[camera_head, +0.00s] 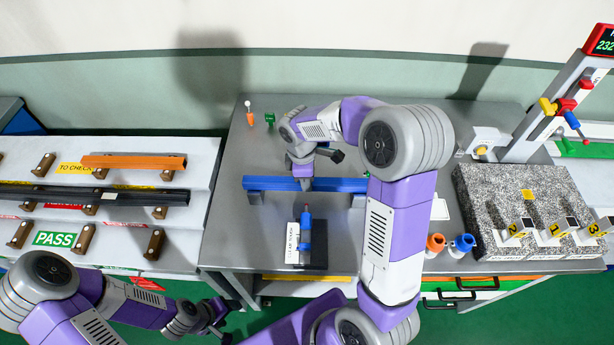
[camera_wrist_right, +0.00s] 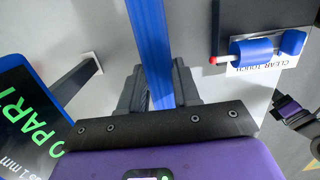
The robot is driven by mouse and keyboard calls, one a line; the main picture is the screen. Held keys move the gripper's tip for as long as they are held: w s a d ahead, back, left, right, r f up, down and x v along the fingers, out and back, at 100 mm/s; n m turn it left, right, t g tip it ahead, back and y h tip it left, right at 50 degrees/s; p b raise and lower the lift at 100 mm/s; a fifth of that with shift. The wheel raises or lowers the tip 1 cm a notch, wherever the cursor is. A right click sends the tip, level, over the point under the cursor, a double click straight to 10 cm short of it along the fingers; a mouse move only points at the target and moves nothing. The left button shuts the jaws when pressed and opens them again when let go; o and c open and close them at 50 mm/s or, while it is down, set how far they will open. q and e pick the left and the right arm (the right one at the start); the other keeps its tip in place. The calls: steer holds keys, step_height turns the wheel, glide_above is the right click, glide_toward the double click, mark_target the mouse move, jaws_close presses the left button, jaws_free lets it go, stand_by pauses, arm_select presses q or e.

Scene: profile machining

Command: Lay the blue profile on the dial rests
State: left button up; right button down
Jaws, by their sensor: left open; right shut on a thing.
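The blue profile (camera_head: 275,183) is a long bar lying level, left to right, at the middle of the grey bench. In the right wrist view the blue profile (camera_wrist_right: 148,35) runs up from between the fingers of the right gripper (camera_wrist_right: 158,95). My left gripper (camera_head: 215,318) is open and empty, low in front of the bench, away from the bar.
A blue tool (camera_head: 306,235) lies on a dark pad in front of the bar. At left a rack holds an orange profile (camera_head: 133,162) and a black one (camera_head: 120,196).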

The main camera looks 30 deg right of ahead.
steer(key=shift+f, duration=0.35)
stand_by(0.5)
steer(key=c, duration=0.7)
jaws_free()
steer(key=shift+c, duration=0.2)
steer(key=shift+w+a+r+p, duration=0.1)
steer(key=shift+a+r+p, duration=0.1)
steer(key=shift+r, duration=1.7)
steer(key=shift+w+a+r+p, duration=0.1)
steer(key=shift+a+r+p, duration=0.05)
steer(key=shift+r, duration=1.75)
